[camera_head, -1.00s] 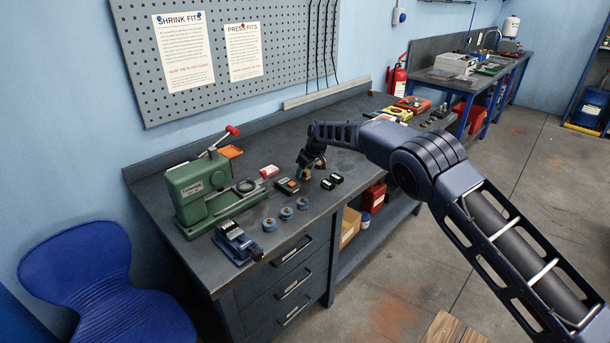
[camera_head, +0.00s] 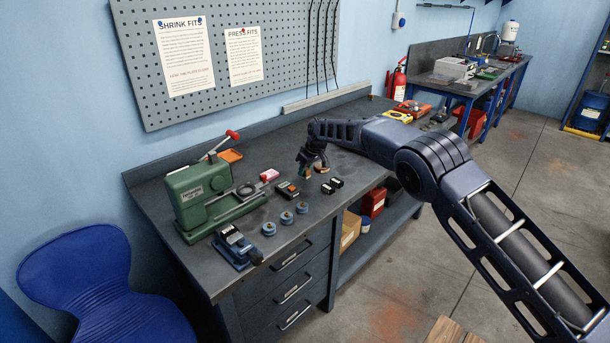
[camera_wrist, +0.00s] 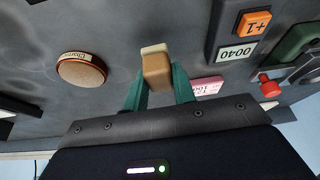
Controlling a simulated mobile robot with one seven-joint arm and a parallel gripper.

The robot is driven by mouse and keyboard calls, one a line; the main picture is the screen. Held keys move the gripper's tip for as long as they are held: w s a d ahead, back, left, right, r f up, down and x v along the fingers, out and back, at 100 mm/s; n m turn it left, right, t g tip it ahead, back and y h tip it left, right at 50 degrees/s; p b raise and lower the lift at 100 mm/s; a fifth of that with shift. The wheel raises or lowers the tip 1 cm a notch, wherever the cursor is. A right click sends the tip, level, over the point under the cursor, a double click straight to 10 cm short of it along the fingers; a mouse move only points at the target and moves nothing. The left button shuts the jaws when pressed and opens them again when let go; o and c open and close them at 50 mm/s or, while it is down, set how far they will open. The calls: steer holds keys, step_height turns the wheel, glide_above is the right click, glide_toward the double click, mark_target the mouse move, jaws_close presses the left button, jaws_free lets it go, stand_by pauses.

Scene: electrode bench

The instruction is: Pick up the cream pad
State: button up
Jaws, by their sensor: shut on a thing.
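The cream pad (camera_wrist: 157,67) shows in the wrist view as a small block with a pale cream end and tan-brown sides. My gripper (camera_wrist: 158,84) has its green fingers shut on it, one on each side. In the head view my gripper (camera_head: 312,168) points down over the middle of the bench, and the fingers hide most of the pad. I cannot tell how far the pad is above the bench top.
A black-and-orange counter (camera_head: 287,189) and a pink box (camera_head: 269,175) lie left of my gripper. A green press (camera_head: 203,195) stands farther left. Small black blocks (camera_head: 332,185) lie to the right. A round labelled piece (camera_wrist: 81,71) is near the pad.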

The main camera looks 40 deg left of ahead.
step_height(320, 180, up, 17)
steer(key=shift+r, duration=0.2)
